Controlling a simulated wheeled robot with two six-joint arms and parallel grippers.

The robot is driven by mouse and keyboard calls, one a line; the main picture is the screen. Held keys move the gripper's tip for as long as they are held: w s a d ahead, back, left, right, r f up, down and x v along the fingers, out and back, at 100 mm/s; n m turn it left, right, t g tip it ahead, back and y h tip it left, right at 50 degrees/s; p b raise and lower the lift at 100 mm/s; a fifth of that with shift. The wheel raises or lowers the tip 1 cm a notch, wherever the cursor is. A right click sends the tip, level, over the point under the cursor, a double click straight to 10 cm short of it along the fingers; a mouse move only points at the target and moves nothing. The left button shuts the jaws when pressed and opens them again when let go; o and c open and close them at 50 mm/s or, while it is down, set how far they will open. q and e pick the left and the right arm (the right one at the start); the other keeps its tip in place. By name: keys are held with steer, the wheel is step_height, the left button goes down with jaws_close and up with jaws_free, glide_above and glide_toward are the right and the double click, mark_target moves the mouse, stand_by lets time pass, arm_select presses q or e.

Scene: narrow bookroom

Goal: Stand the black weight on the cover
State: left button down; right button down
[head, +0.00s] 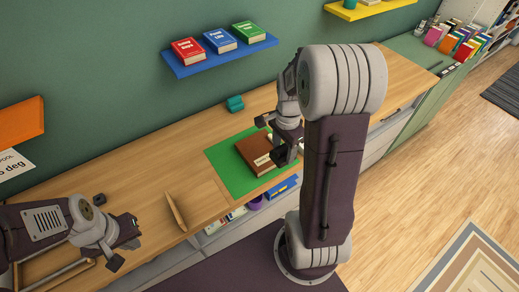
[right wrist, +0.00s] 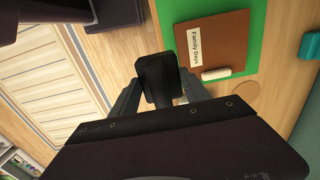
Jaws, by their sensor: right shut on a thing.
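The black weight (right wrist: 158,78) is a dark rounded block between the fingers of my right gripper (right wrist: 155,98), which is shut on it. In the head view my right gripper (head: 286,158) hangs at the right side of the brown cover (head: 252,148) and hides part of it. The cover, labelled "Family Days", lies flat on a green mat (head: 224,160); it also shows in the right wrist view (right wrist: 208,50), apart from the weight in the picture. A small white bar (right wrist: 216,73) is at the cover's edge. My left gripper (head: 124,246) is open and empty over the front of the desk.
A small dark block (head: 99,199) and a thin wooden piece (head: 176,212) are on the desk (head: 140,190) at left. A teal object (head: 235,103) stands behind the mat. A blue shelf (head: 222,55) with three books hangs above. Books sit in the opening below the desk.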

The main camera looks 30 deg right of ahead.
steer(key=w+f, duration=0.2)
steer(key=w, duration=0.1)
steer(key=w+f+p, duration=0.1)
steer(key=w+f, duration=0.1)
steer(key=w, duration=0.1)
steer(key=w+a+f+p, duration=0.1)
steer(key=w+f, duration=0.1)
steer(key=w, duration=0.2)
steer(key=shift+w+a+f, duration=0.15)
steer(key=shift+w, duration=0.05)
steer(key=shift+s+f, duration=0.1)
steer(key=shift+f, duration=0.15)
step_height(320, 180, down, 3)
steer(key=shift+r+p, duration=0.1)
steer(key=shift+p, duration=0.3)
steer(key=shift+f, duration=0.45)
steer(key=shift+f, duration=0.1)
steer(key=c, duration=0.5)
jaws_free()
